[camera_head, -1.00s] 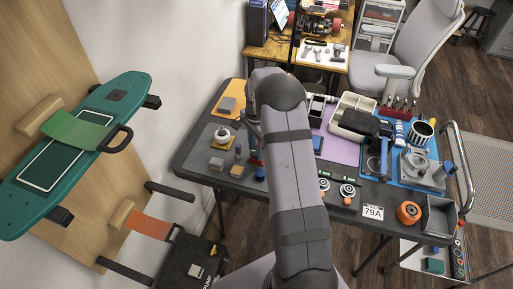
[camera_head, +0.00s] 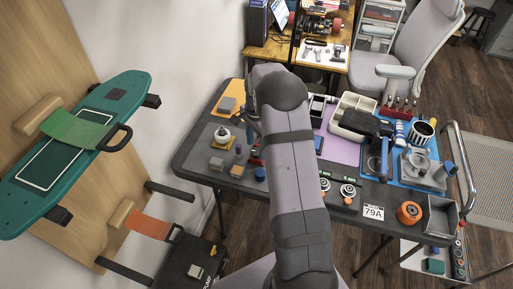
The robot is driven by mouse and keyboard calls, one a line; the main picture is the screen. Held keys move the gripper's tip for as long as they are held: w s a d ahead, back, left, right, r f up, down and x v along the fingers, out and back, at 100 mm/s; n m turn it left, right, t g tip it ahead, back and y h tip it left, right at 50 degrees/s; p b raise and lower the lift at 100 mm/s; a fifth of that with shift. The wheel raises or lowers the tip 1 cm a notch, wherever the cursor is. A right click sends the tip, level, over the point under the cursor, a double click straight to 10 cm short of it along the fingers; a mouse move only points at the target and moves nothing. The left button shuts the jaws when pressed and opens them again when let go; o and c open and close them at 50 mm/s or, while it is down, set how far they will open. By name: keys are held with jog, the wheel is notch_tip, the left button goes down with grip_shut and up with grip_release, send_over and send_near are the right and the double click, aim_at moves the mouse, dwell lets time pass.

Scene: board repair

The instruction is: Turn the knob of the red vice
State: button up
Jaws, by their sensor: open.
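A small part of the red vice (camera_head: 256,158) shows at the left edge of my arm, on the grey mat at the left part of the dark table. My arm hides most of the vice, and I cannot make out its knob. My gripper (camera_head: 252,125) points down above that area, mostly behind my own arm. It is open, and nothing shows between its jaws. Whether it touches the vice cannot be seen.
A beige tray (camera_head: 352,112), a blue mat and an orange roll (camera_head: 409,212) lie right of my arm. A wall is at left.

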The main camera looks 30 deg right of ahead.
aim_at(256, 148)
jog(key=shift+r+b, duration=0.55)
jog(key=shift+r, duration=2.35)
